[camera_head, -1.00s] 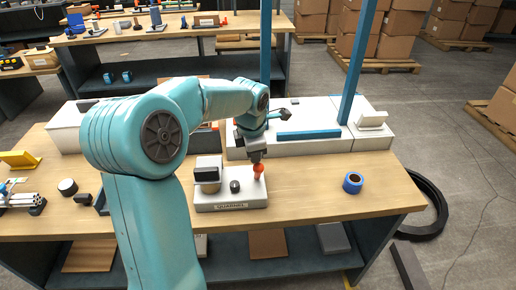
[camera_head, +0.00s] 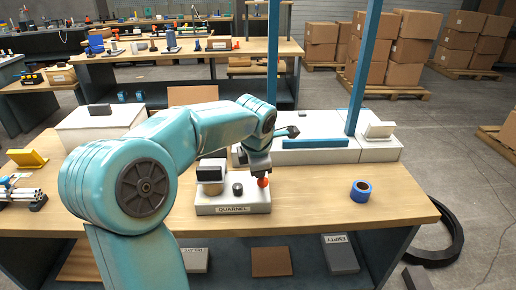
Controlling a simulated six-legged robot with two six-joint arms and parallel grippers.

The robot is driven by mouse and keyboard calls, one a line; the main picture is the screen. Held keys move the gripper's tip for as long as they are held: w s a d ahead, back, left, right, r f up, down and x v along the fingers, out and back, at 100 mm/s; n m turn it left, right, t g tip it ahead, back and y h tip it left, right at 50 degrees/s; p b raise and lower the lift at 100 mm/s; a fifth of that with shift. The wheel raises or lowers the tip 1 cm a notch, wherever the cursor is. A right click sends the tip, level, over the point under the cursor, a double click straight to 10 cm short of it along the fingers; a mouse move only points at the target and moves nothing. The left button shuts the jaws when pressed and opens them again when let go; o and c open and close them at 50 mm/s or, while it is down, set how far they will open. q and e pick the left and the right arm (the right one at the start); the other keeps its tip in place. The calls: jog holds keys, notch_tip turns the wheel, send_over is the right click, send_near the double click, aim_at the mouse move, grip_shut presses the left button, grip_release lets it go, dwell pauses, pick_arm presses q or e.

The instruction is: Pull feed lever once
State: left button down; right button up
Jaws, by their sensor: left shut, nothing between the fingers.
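The dosing unit (camera_head: 233,208) is a white box labelled QUARNEL on the wooden bench. It carries a dark-topped block with a tan cup-like part (camera_head: 212,186) and a small dark knob (camera_head: 237,189). The feed lever shows as a red-orange ball (camera_head: 263,182) at the box's right end; its shaft is hardly visible. My left gripper (camera_head: 259,171) is shut with nothing between its fingers, pointing down right above the ball. It partly hides the lever, and I cannot tell whether it touches it. My right gripper is not in view.
A blue tape roll (camera_head: 360,191) lies right of the unit on the bench (camera_head: 310,190). Behind stand a white machine (camera_head: 310,155) and a blue post (camera_head: 364,70). A yellow bracket (camera_head: 27,158) lies at left. Bare bench lies between unit and tape.

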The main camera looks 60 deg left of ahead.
pick_arm(q)
jog(key=shift+s+d+f+b, duration=0.2)
jog(key=shift+d+f+b, duration=0.15)
jog(key=shift+d, duration=0.05)
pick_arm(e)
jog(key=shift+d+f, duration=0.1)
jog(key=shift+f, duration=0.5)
pick_arm(q)
jog(key=shift+s+d+f, duration=0.1)
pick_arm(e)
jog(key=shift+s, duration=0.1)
pick_arm(q)
jog(key=a+p+v, duration=0.1)
jog(key=p+v, duration=0.2)
jog(key=v, duration=0.9)
jog(key=shift+r, duration=0.5)
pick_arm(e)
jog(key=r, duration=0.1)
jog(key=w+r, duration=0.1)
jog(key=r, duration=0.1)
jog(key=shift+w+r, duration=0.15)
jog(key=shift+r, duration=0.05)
pick_arm(q)
jog(key=shift+a, duration=0.1)
jog(key=shift+r+p, duration=0.1)
jog(key=shift+p, duration=0.2)
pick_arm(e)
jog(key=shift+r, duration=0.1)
